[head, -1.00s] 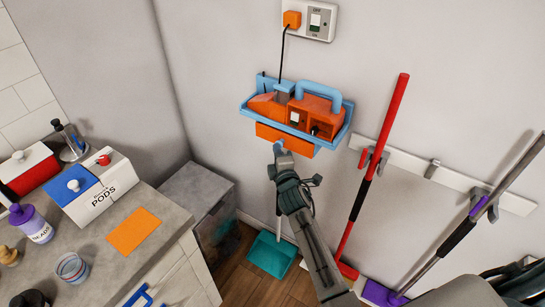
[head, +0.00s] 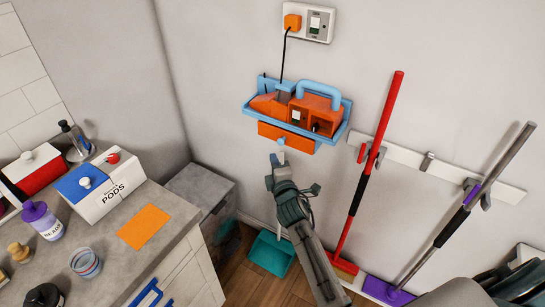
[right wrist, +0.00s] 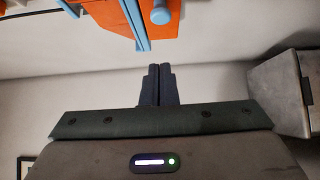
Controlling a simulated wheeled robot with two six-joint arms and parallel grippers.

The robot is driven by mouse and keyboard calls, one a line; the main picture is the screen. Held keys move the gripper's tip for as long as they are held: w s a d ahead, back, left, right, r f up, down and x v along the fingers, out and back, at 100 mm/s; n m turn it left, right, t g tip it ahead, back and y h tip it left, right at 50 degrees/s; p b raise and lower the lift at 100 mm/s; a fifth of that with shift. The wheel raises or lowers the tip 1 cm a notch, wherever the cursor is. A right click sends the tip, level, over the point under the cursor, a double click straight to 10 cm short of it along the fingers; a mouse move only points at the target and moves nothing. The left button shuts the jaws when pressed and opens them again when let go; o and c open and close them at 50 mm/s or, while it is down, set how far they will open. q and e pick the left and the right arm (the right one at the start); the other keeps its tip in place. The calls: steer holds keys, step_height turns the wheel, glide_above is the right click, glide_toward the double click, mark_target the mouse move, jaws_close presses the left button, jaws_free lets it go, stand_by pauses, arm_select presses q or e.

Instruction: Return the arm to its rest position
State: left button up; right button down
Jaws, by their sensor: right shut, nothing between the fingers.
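My right gripper (head: 279,167) is in the middle of the head view, just below the orange and blue wall unit (head: 304,112). In the right wrist view its two dark fingers (right wrist: 158,84) are together with nothing between them. The unit also shows at the top of the right wrist view (right wrist: 110,14). My left gripper is not in view.
A counter (head: 188,213) with a pods box (head: 113,188) and an orange card (head: 144,226) stands at left. A grey cabinet (head: 197,186) and teal dustpan (head: 270,253) are below. A red-handled broom (head: 377,145) and purple mop (head: 465,210) hang at right on a rail (head: 410,160).

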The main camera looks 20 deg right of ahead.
steer(key=shift+s, duration=3.6)
steer(key=s+f+m+g, duration=0.25)
steer(key=s+f, duration=0.25)
steer(key=f, duration=0.8)
steer(key=s+d+f+m+g+y, duration=0.1)
steer(key=s+f+m+g, duration=0.3)
steer(key=f, duration=0.9)
steer(key=s+f+m+g, duration=0.15)
steer(key=s+f, duration=0.45)
steer(key=f, duration=0.7)
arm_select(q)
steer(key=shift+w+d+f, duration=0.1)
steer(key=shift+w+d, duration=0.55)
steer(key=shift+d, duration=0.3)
arm_select(e)
steer(key=s+d+f+m+g, duration=0.2)
steer(key=s+f, duration=0.4)
steer(key=s, duration=0.6)
steer(key=s+d+f+m+g, duration=0.2)
steer(key=s+f, duration=0.4)
steer(key=s, duration=0.6)
steer(key=s+d+f+m+g, duration=0.2)
steer(key=s+f+m+g, duration=0.2)
steer(key=s+f, duration=0.3)
steer(key=s, duration=0.5)
steer(key=shift+g, duration=0.3)
steer(key=shift+w, duration=0.1)
